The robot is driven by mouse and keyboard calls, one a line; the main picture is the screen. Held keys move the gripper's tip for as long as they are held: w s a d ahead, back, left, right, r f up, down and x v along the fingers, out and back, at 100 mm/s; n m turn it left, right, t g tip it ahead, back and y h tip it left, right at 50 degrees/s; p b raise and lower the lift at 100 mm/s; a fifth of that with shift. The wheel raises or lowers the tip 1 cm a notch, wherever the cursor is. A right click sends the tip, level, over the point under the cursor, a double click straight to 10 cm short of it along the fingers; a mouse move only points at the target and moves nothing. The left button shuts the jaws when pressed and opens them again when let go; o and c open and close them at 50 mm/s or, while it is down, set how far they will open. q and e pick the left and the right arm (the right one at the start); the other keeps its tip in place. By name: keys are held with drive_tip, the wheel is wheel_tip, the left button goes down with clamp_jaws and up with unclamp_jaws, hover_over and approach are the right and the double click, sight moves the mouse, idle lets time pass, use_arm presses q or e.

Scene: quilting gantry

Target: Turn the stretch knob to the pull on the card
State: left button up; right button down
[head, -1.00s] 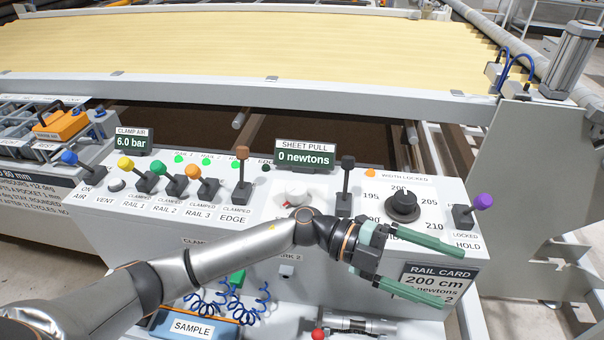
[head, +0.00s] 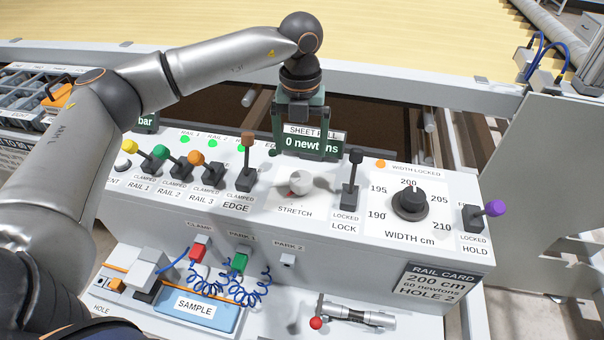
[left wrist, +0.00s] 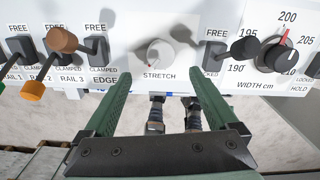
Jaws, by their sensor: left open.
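The white stretch knob (head: 301,183) sits on the sloped console above the STRETCH label; it also shows in the left wrist view (left wrist: 159,53). The sheet pull display (head: 312,143) reads 0 newtons. The rail card (head: 434,282) on the console's front reads 200 cm, 60 newtons, HOLE 2. My left gripper (head: 304,135) is over the console's back edge by the display, apart from the knob. In the left wrist view its open green fingers (left wrist: 160,72) point toward the knob, which lies between their lines. My right gripper is out of view.
The brown edge lever (head: 247,155) stands left of the knob and the black lock lever (head: 352,175) right of it. The black width knob (head: 409,203) points near 200. A blue sample tray (head: 195,308) and a red-tipped tool (head: 345,317) lie on the lower shelf.

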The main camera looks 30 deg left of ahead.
sight(301, 177)
use_arm(q)
wheel_tip(301, 177, down, 10)
drive_tip(key=shift+f+p, duration=0.1)
drive_tip(key=shift+p, duration=0.45)
drive_tip(key=c, duration=1.4)
